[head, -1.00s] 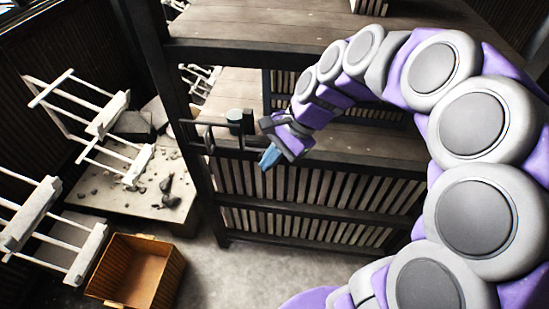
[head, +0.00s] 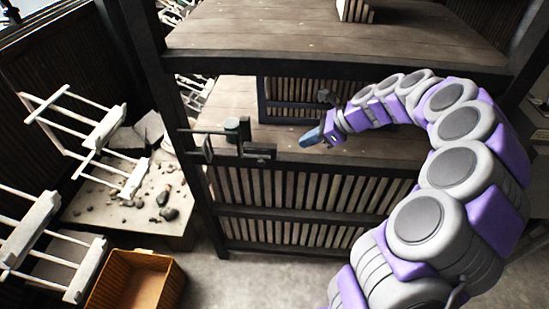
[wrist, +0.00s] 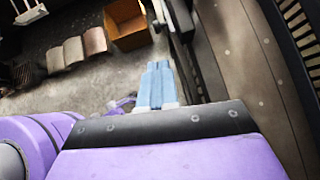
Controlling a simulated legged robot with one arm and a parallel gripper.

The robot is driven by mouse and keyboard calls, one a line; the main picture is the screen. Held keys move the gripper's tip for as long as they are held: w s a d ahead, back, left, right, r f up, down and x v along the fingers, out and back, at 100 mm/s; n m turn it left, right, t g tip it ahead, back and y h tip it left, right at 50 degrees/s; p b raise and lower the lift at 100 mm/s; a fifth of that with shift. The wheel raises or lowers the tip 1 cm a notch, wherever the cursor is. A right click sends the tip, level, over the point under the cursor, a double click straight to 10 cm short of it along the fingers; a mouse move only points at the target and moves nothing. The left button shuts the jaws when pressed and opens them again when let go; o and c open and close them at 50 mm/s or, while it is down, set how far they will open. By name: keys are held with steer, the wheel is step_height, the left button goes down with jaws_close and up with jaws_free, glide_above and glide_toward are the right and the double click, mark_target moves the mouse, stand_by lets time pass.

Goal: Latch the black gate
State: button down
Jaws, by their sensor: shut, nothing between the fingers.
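The black gate (head: 305,212) has a dark frame with pale upright slats. It stands across the middle of the head view, its left end at a dark post (head: 190,150). Dark latch hardware (head: 262,153) sits at the gate's upper left corner, spanning towards the post. I cannot tell whether it is fully engaged. My gripper (head: 312,137) has blue fingers, shut and empty. It is to the right of the latch and apart from it, near the gate's top rail. The shut fingers (wrist: 157,84) also show in the wrist view, beside a dark rail.
A round grey-green object (head: 232,129) is just behind the latch. A wooden deck (head: 330,35) lies above and behind the gate. An orange-brown crate (head: 137,280), white racks (head: 110,128) and a slab with rubble (head: 150,215) are at left. Bare floor lies before the gate.

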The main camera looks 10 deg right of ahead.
mark_target(258, 162)
steer(key=b+x, duration=0.2)
steer(key=x, duration=0.5)
steer(key=b+x, duration=0.1)
steer(key=x, duration=0.6)
steer(key=shift+a+r+b, duration=0.15)
steer(key=shift+a+b, duration=0.25)
steer(key=shift+a, duration=0.4)
steer(key=shift+d, duration=0.35)
steer(key=shift+w+a+p, duration=0.15)
steer(key=shift+a+p, duration=0.25)
steer(key=shift+p, duration=0.1)
steer(key=a+p, duration=0.2)
steer(key=a, duration=0.1)
steer(key=shift+w+a, duration=0.2)
steer(key=shift+w, duration=0.2)
steer(key=shift+d, duration=0.1)
